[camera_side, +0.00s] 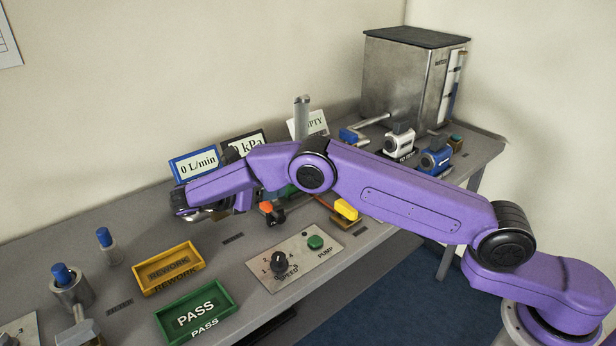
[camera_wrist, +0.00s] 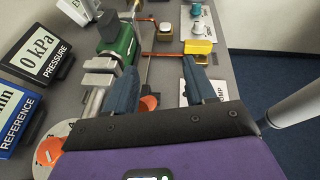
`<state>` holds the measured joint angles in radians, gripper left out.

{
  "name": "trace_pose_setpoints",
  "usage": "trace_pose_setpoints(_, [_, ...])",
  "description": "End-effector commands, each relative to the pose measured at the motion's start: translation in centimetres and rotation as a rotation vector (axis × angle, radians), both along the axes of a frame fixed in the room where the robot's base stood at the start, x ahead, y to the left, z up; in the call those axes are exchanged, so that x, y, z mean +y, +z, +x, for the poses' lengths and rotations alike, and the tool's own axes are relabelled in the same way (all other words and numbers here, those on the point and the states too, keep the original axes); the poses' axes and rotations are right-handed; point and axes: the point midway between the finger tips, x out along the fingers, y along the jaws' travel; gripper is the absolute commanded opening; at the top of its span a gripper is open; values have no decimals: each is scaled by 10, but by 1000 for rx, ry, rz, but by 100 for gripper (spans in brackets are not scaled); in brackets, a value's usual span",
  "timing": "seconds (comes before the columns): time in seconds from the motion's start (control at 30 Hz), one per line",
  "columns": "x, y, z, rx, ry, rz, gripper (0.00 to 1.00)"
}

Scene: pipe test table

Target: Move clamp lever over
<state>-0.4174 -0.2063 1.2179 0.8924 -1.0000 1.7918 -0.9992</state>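My gripper (camera_wrist: 158,76) is open in the wrist view, its two dark blue fingers wide apart with nothing held between them. In the side view my gripper (camera_side: 195,208) hangs over the table in front of the 0 L/min display. A thin orange-red bar (camera_wrist: 161,53), possibly the clamp lever, lies ahead of the fingertips, between a green block (camera_wrist: 118,44) and a yellow block (camera_wrist: 198,46). The yellow block also shows in the side view (camera_side: 346,209). My arm hides most of the green block there. I cannot tell for certain which part is the clamp lever.
An orange knob (camera_side: 266,207) stands near my gripper. The panel with the speed dial (camera_side: 279,262) and green pump button (camera_side: 316,242) lies in front. A yellow REWORK tray (camera_side: 168,268) and green PASS tray (camera_side: 197,311) are left of it. A metal tank (camera_side: 395,75) stands at the back.

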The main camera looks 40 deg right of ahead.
Motion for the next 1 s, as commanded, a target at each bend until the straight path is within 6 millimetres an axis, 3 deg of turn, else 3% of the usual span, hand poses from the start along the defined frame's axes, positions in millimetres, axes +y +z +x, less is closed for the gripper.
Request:
trace_pose_setpoints(0.33, [-7, 32, -26, 0, 4, 2, 52])
trace_pose_setpoints(1.0, [-28, 63, -94, -1, 5, 2, 52])
